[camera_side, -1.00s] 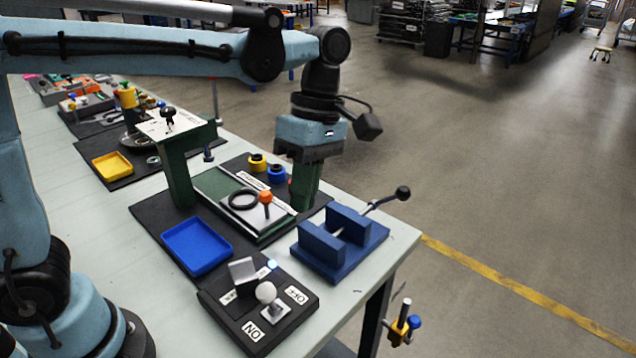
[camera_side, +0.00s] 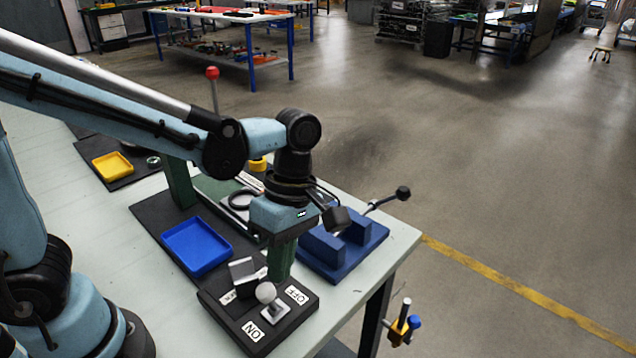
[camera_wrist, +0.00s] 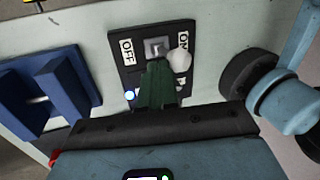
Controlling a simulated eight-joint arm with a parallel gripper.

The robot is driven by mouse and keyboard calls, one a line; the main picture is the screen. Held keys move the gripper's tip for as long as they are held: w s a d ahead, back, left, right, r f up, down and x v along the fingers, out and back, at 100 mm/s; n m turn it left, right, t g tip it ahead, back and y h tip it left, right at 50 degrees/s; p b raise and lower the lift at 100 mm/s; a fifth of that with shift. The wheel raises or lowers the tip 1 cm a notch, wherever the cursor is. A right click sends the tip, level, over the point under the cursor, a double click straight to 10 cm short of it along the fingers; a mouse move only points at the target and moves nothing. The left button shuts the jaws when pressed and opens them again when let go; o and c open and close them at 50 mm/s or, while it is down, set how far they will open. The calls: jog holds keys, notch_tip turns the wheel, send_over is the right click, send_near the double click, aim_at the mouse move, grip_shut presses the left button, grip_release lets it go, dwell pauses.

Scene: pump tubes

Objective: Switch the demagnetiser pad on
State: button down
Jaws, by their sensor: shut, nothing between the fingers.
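The demagnetiser pad (camera_side: 222,308) is a black base at the table's front, with ON and OFF labels; it also shows in the wrist view (camera_wrist: 120,72). Its lever has a white ball knob (camera_side: 266,292), seen in the wrist view (camera_wrist: 180,60), and appears to lean toward the ON side. A small light (camera_wrist: 129,95) on the base glows bluish white. My gripper (camera_side: 280,276) is shut and empty, its green fingers pointing down beside the lever. In the wrist view the fingertips (camera_wrist: 157,66) are left of the knob, on its OFF side. I cannot tell whether they touch the lever.
A grey metal block (camera_side: 243,269) stands behind the knob in the side view. A blue vise-like fixture (camera_side: 350,255) is to the right, an empty blue tray (camera_side: 196,246) behind left. Bare table lies to the left; its edge is close on the right.

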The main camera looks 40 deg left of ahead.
jog(key=shift+s, duration=0.1)
dwell(0.3)
jog(key=shift+s+r+t, duration=0.1)
jog(key=shift+s+t, duration=0.25)
jog(key=shift+t, duration=0.35)
jog(key=shift+s+r+t, duration=0.1)
jog(key=shift+s+t, duration=0.2)
jog(key=shift+t, duration=0.4)
jog(key=shift+s, duration=0.5)
jog(key=w+a+r, duration=0.1)
jog(key=w+r, duration=0.3)
jog(key=r, duration=0.8)
jog(key=a+f+m+t, duration=0.3)
jog(key=a+f+m, duration=0.1)
jog(key=m, duration=0.5)
jog(key=w+a+f+m+t, duration=0.1)
jog(key=a+f+m+t, duration=0.3)
jog(key=a+m, duration=0.3)
jog(key=m, duration=0.3)
jog(key=shift+w+a+t+y, duration=0.15)
jog(key=shift+a+t+y, duration=0.05)
jog(key=shift+t+y, duration=0.1)
